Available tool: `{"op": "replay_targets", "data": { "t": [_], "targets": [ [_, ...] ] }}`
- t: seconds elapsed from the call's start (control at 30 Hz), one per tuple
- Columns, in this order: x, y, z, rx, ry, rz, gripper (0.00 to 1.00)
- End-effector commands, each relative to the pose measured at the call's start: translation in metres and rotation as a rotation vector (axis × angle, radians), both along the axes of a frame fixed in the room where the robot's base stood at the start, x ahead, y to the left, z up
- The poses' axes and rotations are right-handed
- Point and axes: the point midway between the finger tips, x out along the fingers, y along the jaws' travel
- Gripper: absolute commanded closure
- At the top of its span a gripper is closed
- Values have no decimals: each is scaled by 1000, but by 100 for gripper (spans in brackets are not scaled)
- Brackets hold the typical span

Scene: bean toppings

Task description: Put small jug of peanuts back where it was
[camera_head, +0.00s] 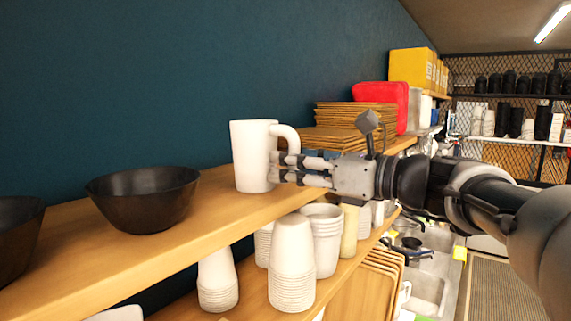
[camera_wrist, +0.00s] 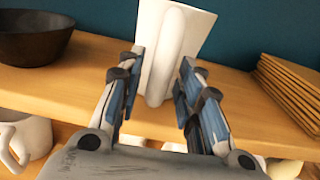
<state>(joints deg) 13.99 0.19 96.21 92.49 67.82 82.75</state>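The white jug (camera_head: 252,155) stands upright on the upper wooden shelf, with its handle to the right in the head view. It also shows in the wrist view (camera_wrist: 200,32), handle facing my gripper. My gripper (camera_head: 282,167) reaches in from the right at the handle. In the wrist view my gripper's fingers (camera_wrist: 157,85) are spread on either side of the handle, with small gaps visible. The jug's contents are hidden, so I cannot see any peanuts.
A black bowl (camera_head: 145,197) stands left of the jug, with another dark bowl at the left edge. Stacked brown boards (camera_head: 350,118) and a red container (camera_head: 382,97) are to the right. Stacked white cups (camera_head: 292,265) fill the lower shelf. A blue wall is behind.

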Motion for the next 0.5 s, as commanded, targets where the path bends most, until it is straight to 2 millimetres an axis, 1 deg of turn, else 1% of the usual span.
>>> {"op": "replay_targets", "data": {
  "t": [0.33, 0.43, 0.5],
  "targets": [
    [0, 0, 1, 1, -2, 0, 60],
    [-3, -6, 1, 1, -2, -3, 60],
    [-8, -13, 1, 0, -3, -4, 60]
  ]
}}
